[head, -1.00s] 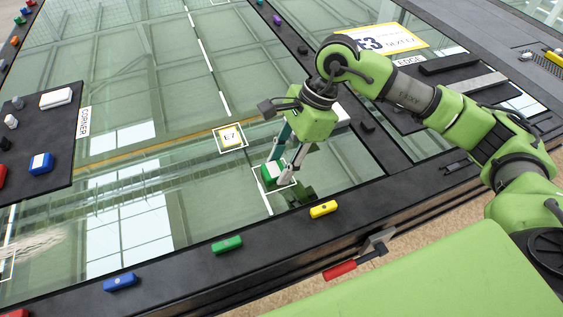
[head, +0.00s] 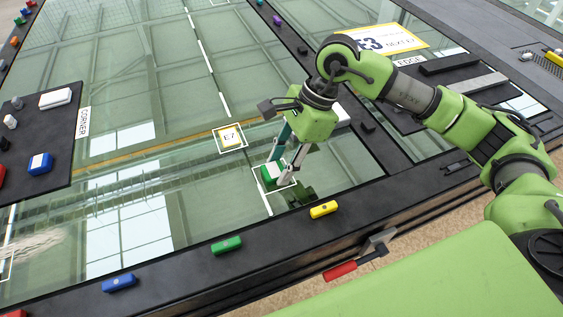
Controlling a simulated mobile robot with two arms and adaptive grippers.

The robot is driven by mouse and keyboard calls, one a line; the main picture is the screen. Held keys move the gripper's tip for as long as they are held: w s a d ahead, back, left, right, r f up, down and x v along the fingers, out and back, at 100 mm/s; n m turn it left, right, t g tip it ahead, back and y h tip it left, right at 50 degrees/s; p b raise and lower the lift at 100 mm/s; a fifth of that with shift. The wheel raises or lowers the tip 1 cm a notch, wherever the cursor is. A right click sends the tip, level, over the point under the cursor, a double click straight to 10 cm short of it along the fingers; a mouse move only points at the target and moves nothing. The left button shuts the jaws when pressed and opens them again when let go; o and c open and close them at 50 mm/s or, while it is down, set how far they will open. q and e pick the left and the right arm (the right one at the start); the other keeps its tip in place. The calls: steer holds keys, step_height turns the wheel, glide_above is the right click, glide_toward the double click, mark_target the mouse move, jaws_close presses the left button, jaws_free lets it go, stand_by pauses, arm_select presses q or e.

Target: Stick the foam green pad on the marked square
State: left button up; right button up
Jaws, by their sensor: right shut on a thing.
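The green foam pad (head: 269,173), with a white top, is on or just above the glass at a white outlined square (head: 290,183). Whether it touches the glass I cannot tell. My right gripper (head: 282,173) reaches down from the right and is shut on the pad; its fingers hide part of the pad and of the square. My left gripper is not in view.
A yellow block (head: 323,209), a green block (head: 227,245) and a blue block (head: 119,283) stand along the near black frame edge. A red-handled tool (head: 341,271) hangs at that edge. A black mat (head: 60,140) with small parts lies left. The glass between is clear.

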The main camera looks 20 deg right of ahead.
steer(key=o, duration=0.8)
steer(key=v, duration=1.2)
